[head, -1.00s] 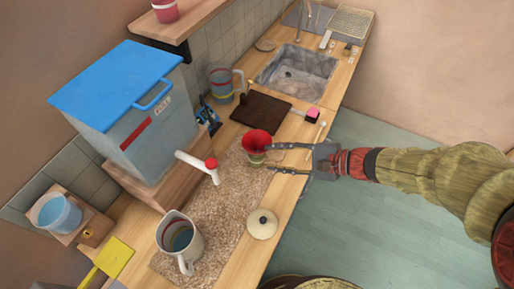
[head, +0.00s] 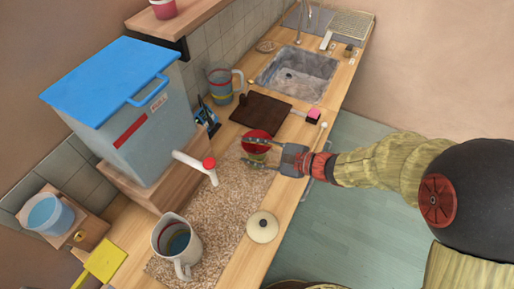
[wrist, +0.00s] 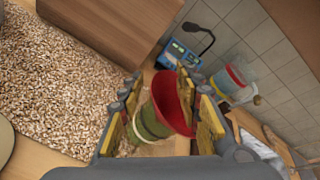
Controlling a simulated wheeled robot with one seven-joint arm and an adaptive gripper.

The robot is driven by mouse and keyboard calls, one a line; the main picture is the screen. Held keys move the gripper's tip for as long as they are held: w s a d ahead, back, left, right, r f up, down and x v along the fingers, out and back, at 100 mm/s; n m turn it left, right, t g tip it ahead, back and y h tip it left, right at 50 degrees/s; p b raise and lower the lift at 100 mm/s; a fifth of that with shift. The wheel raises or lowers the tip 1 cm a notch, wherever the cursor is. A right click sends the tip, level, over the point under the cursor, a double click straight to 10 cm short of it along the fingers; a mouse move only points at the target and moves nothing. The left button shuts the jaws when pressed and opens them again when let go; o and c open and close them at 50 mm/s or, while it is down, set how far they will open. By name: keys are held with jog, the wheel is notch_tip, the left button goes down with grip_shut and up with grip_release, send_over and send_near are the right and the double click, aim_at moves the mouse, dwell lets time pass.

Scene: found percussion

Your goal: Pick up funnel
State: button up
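The funnel (head: 257,138) has a wide red mouth and a green lower part. In the wrist view the funnel (wrist: 160,115) is between the two fingers, tilted in the picture. My gripper (head: 247,154) is open at the funnel, with one finger on each side of its lower part. In the wrist view my gripper (wrist: 158,88) partly hides the funnel's sides; I cannot tell whether a finger touches it.
A grey dispenser with a blue lid (head: 110,85) and a white spout (head: 195,165) stands to the left. A pitcher (head: 178,245) and a round lid (head: 262,227) are nearer. A dark board (head: 262,110) and a sink (head: 298,75) are behind. The speckled mat (head: 215,215) is mostly clear.

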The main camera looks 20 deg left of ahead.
jog(key=shift+c, duration=1.3)
grip_shut()
